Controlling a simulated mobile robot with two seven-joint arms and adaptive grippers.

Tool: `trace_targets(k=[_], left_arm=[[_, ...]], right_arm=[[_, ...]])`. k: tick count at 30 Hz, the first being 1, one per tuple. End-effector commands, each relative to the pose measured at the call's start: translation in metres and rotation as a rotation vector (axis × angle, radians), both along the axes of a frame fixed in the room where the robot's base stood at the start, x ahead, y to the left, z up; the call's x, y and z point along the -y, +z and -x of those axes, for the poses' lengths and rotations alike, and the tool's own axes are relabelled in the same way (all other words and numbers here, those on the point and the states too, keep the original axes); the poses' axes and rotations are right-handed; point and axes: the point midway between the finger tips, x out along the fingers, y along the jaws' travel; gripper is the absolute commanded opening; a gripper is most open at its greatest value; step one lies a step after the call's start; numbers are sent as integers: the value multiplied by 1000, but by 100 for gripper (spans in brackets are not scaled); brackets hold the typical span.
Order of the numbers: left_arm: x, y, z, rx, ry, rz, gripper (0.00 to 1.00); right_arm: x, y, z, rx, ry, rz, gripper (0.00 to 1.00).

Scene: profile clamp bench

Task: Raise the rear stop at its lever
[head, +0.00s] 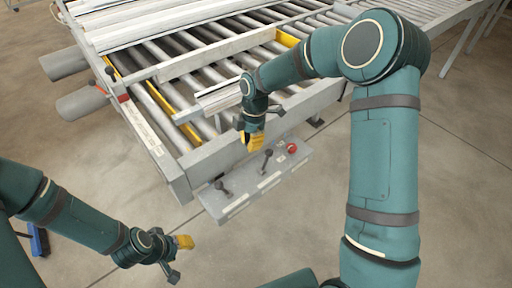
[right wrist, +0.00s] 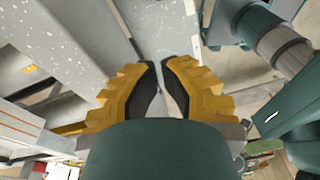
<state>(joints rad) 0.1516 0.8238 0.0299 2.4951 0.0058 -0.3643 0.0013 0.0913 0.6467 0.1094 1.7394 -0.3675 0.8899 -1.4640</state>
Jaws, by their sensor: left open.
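The grey control box (head: 210,205) at the front of the bench carries a dark lever (head: 223,189) on its left and another dark lever (head: 266,160) further right. I cannot read which one belongs to the rear stop, and I cannot make out the rear stop itself. My right gripper (head: 253,141) hangs over the box's back edge, above and left of the right-hand lever, apart from it. Its yellow fingers are close together in the right wrist view (right wrist: 161,75), with a narrow gap and nothing visible between them. My left gripper (head: 183,258) is open and empty, low at the left.
A red button (head: 292,148) sits at the box's right end. Behind it is the roller bench (head: 215,155), with yellow rails (head: 160,100) and pale profiles (head: 155,22). Grey cylinders (head: 85,102) jut out at the left. The floor (head: 290,225) before the box is clear.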

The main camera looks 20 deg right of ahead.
Motion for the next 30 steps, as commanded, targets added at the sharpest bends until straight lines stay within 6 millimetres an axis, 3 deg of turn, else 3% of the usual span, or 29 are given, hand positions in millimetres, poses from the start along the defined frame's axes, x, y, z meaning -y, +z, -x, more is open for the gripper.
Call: trace_targets(k=[6, 12, 30], left_arm=[[0, 0, 0, 0, 0, 0, 47], [0, 1, 0, 0, 0, 0, 47], [0, 1, 0, 0, 0, 0, 47]], right_arm=[[10, 44, -6, 2, -1, 0, 0], [14, 68, -8, -1, 0, -1, 0], [15, 74, -9, -2, 0, -1, 0]])
